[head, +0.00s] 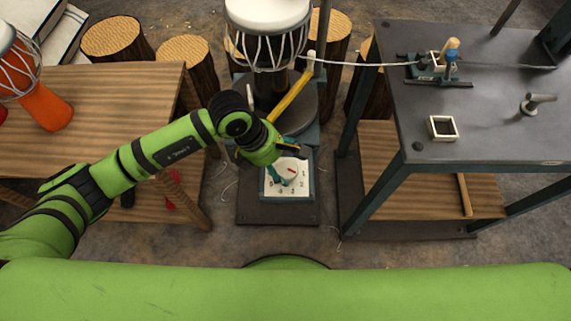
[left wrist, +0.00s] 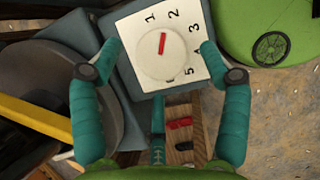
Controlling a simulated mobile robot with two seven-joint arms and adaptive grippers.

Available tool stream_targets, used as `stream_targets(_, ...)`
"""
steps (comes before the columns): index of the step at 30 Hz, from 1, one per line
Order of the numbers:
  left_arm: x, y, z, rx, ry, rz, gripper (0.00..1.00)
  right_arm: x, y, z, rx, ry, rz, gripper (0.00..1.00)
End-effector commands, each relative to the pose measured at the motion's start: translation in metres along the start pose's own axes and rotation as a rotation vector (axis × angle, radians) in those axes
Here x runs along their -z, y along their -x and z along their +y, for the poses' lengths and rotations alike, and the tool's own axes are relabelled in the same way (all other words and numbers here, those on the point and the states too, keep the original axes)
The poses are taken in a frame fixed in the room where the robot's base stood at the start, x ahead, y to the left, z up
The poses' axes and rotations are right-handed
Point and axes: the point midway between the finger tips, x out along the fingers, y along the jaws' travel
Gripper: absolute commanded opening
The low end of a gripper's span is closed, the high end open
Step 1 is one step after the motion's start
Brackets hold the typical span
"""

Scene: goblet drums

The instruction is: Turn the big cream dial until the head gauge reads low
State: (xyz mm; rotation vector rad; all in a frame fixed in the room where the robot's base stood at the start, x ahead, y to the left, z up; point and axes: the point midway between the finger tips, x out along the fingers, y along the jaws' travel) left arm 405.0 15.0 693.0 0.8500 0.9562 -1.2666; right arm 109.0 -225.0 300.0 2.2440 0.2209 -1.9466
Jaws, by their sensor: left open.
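In the left wrist view the red mark points between 1 and 2. In the head view the dial (head: 292,170) is on a low box in front of the drum stand, partly covered by my gripper. My left gripper (left wrist: 161,46) is open, with one teal fingertip on each side of the dial; whether they touch it I cannot tell. It also shows in the head view (head: 284,168). I cannot make out a head gauge. My right gripper is out of view.
A white-headed goblet drum (head: 268,40) stands behind the dial, with a yellow bar (head: 291,95) beside its stand. A wooden table (head: 110,95) is left, and a grey metal table (head: 480,95) with small fixtures is right. Log stools stand at the back.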

Motion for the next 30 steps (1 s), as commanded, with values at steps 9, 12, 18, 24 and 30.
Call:
stream_targets(9, -0.001, -0.029, -0.001, 0.001, -0.001, -0.002, 0.77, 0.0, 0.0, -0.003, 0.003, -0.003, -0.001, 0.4)
stream_targets(12, -0.001, -0.029, -0.001, 0.001, 0.0, -0.002, 0.77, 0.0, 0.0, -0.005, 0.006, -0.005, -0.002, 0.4)
stream_targets(18, -0.001, -0.029, -0.001, 0.001, 0.0, -0.003, 0.49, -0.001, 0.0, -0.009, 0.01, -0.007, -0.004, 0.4)
stream_targets(24, -0.002, -0.029, -0.001, 0.002, 0.0, -0.005, 0.23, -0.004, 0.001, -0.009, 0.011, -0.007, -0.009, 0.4)
stream_targets(30, -0.002, -0.03, -0.001, 0.007, -0.016, -0.006, 0.22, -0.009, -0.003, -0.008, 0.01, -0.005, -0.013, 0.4)
